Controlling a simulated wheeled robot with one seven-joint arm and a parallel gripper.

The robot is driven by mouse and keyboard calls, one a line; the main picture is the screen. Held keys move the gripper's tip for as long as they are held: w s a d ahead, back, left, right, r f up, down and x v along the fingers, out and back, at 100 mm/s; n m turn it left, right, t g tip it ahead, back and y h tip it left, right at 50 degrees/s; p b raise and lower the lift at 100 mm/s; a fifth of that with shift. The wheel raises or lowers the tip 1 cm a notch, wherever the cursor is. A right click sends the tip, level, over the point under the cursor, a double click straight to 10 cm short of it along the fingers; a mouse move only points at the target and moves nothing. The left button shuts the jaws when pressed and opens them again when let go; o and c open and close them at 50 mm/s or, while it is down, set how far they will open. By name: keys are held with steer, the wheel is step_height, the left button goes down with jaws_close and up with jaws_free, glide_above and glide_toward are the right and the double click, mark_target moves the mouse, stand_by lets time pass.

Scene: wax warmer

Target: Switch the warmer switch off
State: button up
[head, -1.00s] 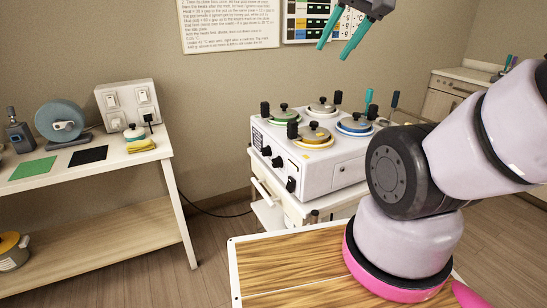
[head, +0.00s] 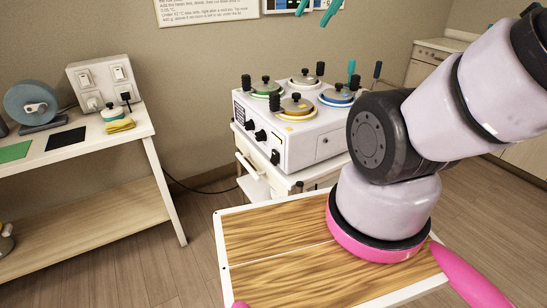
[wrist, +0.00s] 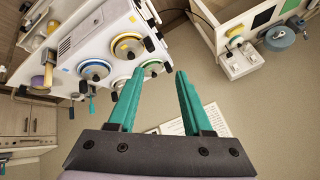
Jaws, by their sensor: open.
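The wax warmer (head: 318,152) is a white box with several lidded pots on top, standing on a white cart. A black switch (head: 275,157) sits on its front face near the corner, beside dark knobs (head: 260,135); I cannot tell the switch's position. My gripper (head: 316,10) shows only its teal fingertips at the top edge of the head view, high above and apart from the warmer. In the wrist view my gripper (wrist: 166,76) is open and empty, with the warmer (wrist: 88,35) beyond it at upper left.
A wood-topped surface (head: 270,235) lies in front. A cable runs along the floor behind. Open floor lies between the table and cart.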

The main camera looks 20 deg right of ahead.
steer(key=c, duration=0.7)
steer(key=shift+w+f, duration=0.2)
steer(key=shift+f, duration=0.05)
jaws_close()
steer(key=w+a+f+n+g+h, duration=0.2)
steer(key=w+f+n+g+h, duration=0.1)
steer(key=w+f+n, duration=0.4)
steer(key=w+a+f+n+g+h, duration=0.25)
steer(key=w+f+n, duration=0.3)
steer(key=f, duration=0.35)
steer(key=w+a+f+n, duration=0.1)
steer(key=a+f+n, duration=0.4)
steer(key=f, duration=0.4)
steer(key=w+a+f+n+h, duration=0.1)
steer(key=a+f+n, duration=0.3)
steer(key=f+n, duration=0.3)
step_height(320, 180, down, 3)
steer(key=shift+a+f+n, duration=0.15)
steer(key=shift+a+n, duration=0.2)
steer(key=shift+h, duration=0.25)
